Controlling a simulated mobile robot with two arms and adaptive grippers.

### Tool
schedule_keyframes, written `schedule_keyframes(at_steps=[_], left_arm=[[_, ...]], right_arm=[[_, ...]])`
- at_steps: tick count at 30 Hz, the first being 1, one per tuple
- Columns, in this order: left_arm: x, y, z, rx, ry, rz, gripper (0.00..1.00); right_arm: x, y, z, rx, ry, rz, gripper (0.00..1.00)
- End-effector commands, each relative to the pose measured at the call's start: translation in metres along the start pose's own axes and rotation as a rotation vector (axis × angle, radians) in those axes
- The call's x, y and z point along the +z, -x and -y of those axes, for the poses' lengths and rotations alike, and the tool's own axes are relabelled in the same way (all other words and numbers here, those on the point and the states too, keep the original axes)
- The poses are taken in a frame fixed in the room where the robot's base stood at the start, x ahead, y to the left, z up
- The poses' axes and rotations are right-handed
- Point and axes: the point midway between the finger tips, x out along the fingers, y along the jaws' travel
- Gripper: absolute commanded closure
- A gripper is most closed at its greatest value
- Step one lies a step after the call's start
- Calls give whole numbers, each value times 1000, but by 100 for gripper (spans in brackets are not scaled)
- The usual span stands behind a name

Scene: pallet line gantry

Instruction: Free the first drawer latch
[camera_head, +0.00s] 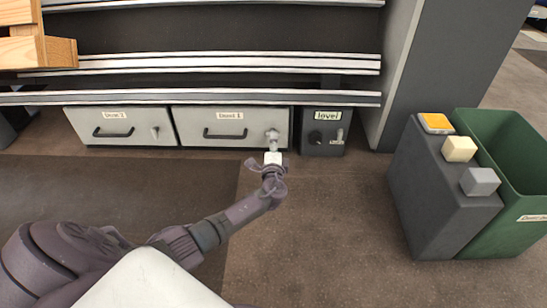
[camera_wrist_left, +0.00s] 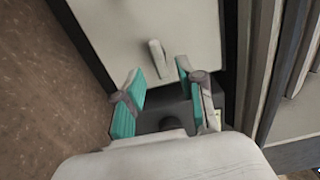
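Two pale grey drawers sit low under the rails; the right one (camera_head: 190,128) has a dark handle (camera_head: 224,134) and a small label that looks like "Drawer 1". My left gripper (camera_head: 272,138) is at that drawer's right side and covers its latch in the head view. In the left wrist view the pale latch (camera_wrist_left: 159,58) stands out from the drawer face, just beyond and between the teal-padded fingertips. My left gripper (camera_wrist_left: 159,75) is open, with nothing held. I cannot see the fingers touching the latch. My right gripper is not in view.
The left drawer (camera_head: 88,127) has its own latch (camera_head: 155,132). A dark box labelled "level" (camera_head: 324,139) with a knob stands right of the drawers. A grey pillar (camera_head: 428,70), a dark stand with coloured blocks (camera_head: 420,190) and a green bin (camera_head: 500,130) are farther right. Middle floor is clear.

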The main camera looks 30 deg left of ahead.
Motion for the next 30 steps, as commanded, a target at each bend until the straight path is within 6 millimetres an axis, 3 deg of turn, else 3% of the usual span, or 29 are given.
schedule_keyframes(at_steps=[6,12,18,30], left_arm=[[0,50,-2,2,2,-3,61],[0,79,-1,1,0,-1,61],[0,89,0,-1,0,0,61],[-1,88,0,0,0,0,61]], right_arm=[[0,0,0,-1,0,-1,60],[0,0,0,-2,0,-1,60],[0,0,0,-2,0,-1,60],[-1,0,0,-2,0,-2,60]])
